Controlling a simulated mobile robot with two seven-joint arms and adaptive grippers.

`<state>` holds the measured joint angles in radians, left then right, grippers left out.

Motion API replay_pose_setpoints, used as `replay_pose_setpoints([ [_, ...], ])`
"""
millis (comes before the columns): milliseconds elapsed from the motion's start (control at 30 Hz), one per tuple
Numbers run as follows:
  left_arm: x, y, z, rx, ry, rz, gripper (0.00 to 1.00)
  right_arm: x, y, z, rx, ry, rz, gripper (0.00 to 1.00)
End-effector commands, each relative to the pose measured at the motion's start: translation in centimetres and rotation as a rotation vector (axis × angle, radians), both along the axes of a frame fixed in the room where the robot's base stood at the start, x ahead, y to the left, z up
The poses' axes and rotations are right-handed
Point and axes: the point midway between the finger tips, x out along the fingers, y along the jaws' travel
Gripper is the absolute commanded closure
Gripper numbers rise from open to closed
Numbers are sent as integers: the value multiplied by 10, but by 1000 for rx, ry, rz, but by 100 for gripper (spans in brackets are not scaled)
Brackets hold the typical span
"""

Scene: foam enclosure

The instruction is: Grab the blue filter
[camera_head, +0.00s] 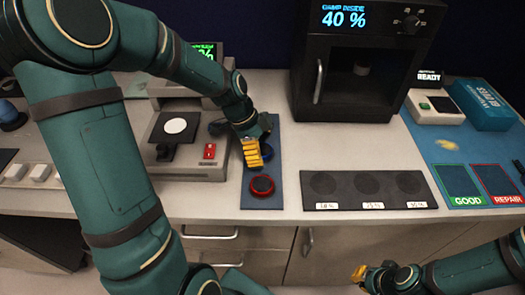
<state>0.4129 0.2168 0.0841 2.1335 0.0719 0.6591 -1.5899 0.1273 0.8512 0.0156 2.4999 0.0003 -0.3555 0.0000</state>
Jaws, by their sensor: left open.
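The blue filter (268,153), a round blue ring, lies on a dark blue mat (278,196) on the bench and is partly hidden by my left gripper. My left gripper (253,155) is open, with its yellow fingers pointing down just left of the blue filter and partly over it. I cannot tell whether they touch. A red filter (261,186), a red ring with a dark centre, lies nearer on the same mat. My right gripper (360,274) is low in front of the bench, away from the filters; its jaw opening is unclear.
A grey device with a round white disc (175,126) and red switch stands left. A black chamber (358,75) reading 40 % stands behind right. A dark tray (370,190) with three round spots lies right, beside GOOD (458,181) and REPAIR (494,180) areas.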

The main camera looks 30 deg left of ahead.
Motion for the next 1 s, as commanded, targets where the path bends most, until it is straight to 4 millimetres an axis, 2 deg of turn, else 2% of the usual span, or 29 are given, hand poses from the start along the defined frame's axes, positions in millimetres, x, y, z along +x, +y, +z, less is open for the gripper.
replay_pose_setpoints([
  [33,0,0,0,0,0,0,7,0,0,0,0,0,0,100],
  [233,0,0,0,0,0,0,77,0,0,0,0,0,0,100],
  [267,0,0,0,0,0,0,80,0,0,0,0,0,0,100],
  [667,0,0,5,1,-1,-1,81,0,0,1,0,0,0,100],
  [867,1,0,26,2,-4,-2,81,-1,0,7,0,3,0,100],
  [1000,1,0,52,2,-4,-1,81,-2,0,14,1,6,1,100],
])
